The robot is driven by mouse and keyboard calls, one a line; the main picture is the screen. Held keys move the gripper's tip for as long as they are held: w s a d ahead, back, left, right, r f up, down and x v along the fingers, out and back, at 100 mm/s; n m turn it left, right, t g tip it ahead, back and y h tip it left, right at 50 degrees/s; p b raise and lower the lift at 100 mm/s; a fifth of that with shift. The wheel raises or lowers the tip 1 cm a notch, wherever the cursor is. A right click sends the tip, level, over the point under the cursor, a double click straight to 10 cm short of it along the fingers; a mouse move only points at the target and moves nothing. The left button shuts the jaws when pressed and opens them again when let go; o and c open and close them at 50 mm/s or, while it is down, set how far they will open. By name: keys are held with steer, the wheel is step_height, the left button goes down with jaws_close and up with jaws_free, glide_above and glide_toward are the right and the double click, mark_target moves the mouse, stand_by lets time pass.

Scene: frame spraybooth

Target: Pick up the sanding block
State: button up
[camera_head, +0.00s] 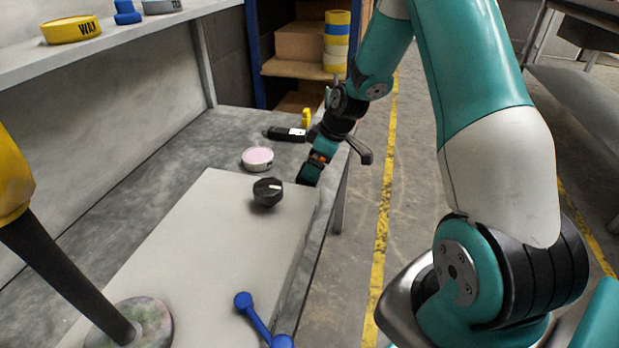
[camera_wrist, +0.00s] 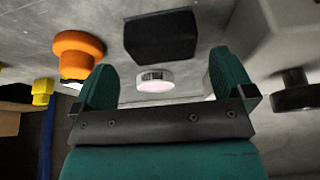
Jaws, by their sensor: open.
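A black block (camera_wrist: 160,37), which looks like the sanding block, lies on the grey bench top in the wrist view, just beyond my fingertips and roughly centred between them. My gripper (camera_wrist: 160,64) is open, with its two teal fingers apart and nothing between them. In the head view my gripper (camera_head: 309,170) reaches low over the bench's right edge, beside the pale raised slab. I cannot make out the block there; my gripper probably hides it.
A pink-topped disc (camera_head: 258,158) sits on the bench (camera_head: 232,122). A black knob (camera_head: 267,192) stands on the pale slab (camera_head: 195,232). An orange knob-like thing (camera_wrist: 77,52) stands left of the block in the wrist view. A black-and-white item (camera_head: 287,134) lies farther back.

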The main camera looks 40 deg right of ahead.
steer(key=b+x, duration=0.1)
steer(key=x, duration=0.3)
steer(key=shift+w+a+f, duration=0.2)
steer(key=shift+f, duration=0.05)
steer(key=c, duration=0.9)
steer(key=shift+o, duration=0.2)
steer(key=shift+r, duration=0.1)
step_height(320, 180, up, 20)
steer(key=p, duration=0.4)
steer(key=shift+p, duration=0.4)
